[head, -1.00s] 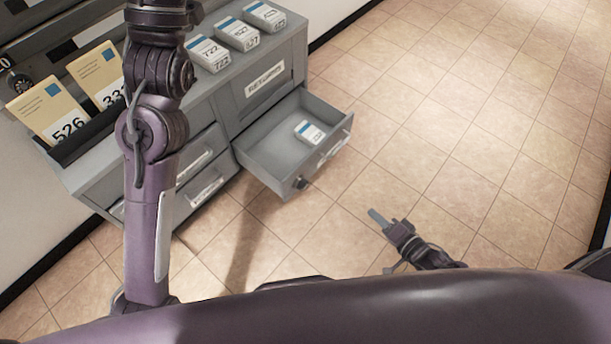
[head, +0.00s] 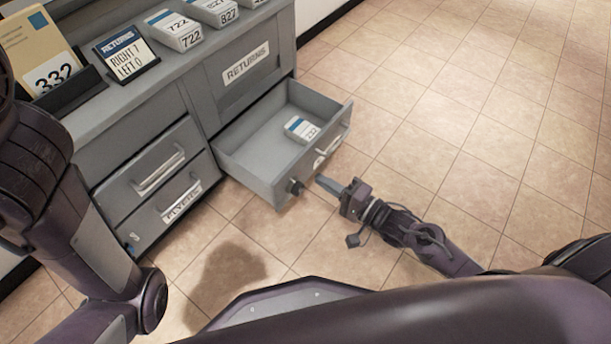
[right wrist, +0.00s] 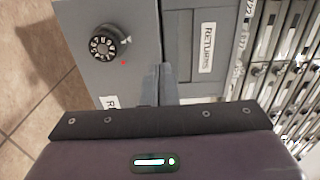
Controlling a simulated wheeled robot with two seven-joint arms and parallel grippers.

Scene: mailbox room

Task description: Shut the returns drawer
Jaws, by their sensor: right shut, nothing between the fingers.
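The grey returns drawer (head: 262,182) is pulled well out of the cabinet, under a panel labelled RETURNS (head: 246,66). A small white and blue box (head: 302,129) lies inside it. The drawer front has a bar handle (head: 328,152) and a black dial (head: 295,187), which also shows in the right wrist view (right wrist: 102,43). My right gripper (head: 328,184) is shut and empty, just in front of the drawer front near the dial; I cannot tell if it touches. My left arm shows at the left, but its gripper is out of view.
The grey cabinet (head: 125,113) has two shut drawers (head: 155,170) left of the open one. On its top stand several labelled boxes (head: 172,29), a returns sign (head: 127,57) and a yellow envelope (head: 38,52). The tiled floor (head: 470,120) at the right is clear.

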